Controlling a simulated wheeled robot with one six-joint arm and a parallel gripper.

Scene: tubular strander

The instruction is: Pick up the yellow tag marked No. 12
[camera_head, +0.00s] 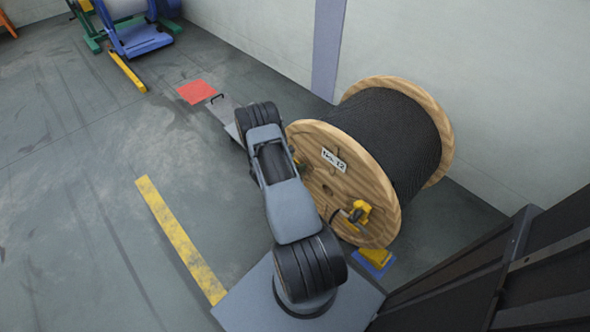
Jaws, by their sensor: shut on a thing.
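The wooden cable drum (388,195) lies on its side at the right, wound with black cable. A white plate (334,160) on its near flange reads "No. 12". I cannot make out a yellow tag with that marking. A small yellow piece (300,162) shows at the edge of my arm in front of the flange, mostly hidden. A larger yellow and black thing (357,212) shows low on the flange, with a dark curved line beside it; I cannot tell what it is. My gripper is hidden behind my own folded arm, so its jaws do not show.
A yellow piece on a blue base (377,260) is on the floor by the drum. A grey plate with a black handle (217,99) and a red floor patch (195,92) lie beyond my arm. A blue machine frame (138,38) stands far left.

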